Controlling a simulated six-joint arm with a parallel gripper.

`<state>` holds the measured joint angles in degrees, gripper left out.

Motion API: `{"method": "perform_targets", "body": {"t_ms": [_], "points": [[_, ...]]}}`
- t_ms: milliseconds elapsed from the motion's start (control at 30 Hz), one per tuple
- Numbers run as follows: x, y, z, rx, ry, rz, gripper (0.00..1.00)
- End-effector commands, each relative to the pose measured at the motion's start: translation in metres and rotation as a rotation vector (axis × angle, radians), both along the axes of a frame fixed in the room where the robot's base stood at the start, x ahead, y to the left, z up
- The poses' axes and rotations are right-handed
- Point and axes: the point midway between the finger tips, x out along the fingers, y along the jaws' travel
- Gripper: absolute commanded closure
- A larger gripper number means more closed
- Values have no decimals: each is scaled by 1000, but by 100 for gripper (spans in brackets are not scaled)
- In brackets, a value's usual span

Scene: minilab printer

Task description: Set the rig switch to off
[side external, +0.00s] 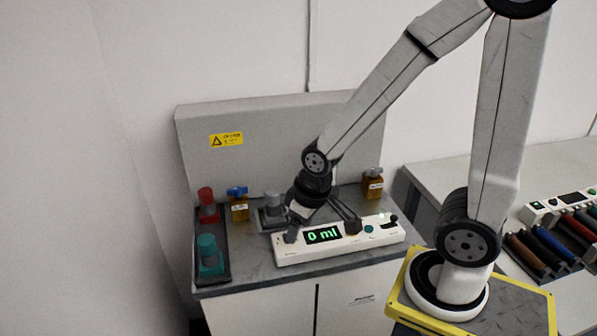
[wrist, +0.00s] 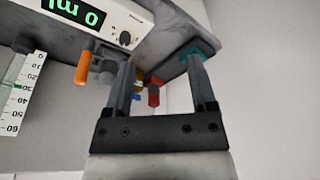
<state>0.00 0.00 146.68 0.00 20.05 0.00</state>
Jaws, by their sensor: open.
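The rig is a white control box (side external: 290,254) on the grey bench top, with a green display (side external: 323,235) reading "0 ml". At its right end are a teal button (side external: 369,229), a small lit lamp (side external: 381,215) and a black switch-like part (side external: 393,219); its setting is too small to tell. In the wrist view the box (wrist: 118,17) is at the top left, turned over, with a dark knob (wrist: 125,38).
A dark tray (side external: 213,270) with red (side external: 208,204) and teal (side external: 208,250) pieces is at the bench's left. Amber bottles stand behind the box, one blue-capped (side external: 239,207), one grey-capped (side external: 373,184). An orange part (wrist: 85,66) and a scale (wrist: 20,95) show at the wrist view's left.

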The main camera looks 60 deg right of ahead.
Motion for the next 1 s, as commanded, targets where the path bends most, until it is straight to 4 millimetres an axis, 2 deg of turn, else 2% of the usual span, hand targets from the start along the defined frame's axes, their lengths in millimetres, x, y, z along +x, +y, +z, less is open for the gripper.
{"method": "perform_targets", "body": {"t_ms": [200, 233, 367, 533, 667, 833, 1000], "points": [[0, 0, 0, 0, 0, 0, 28], [0, 0, 0, 0, 0, 0, 34], [1, -3, 0, -3, 5, -1, 34], [3, -19, -3, -20, 39, -5, 34], [5, -44, -7, -44, 94, -6, 34], [2, -92, -14, -73, 197, -9, 34], [-11, -144, -22, -83, 314, -7, 34]]}}
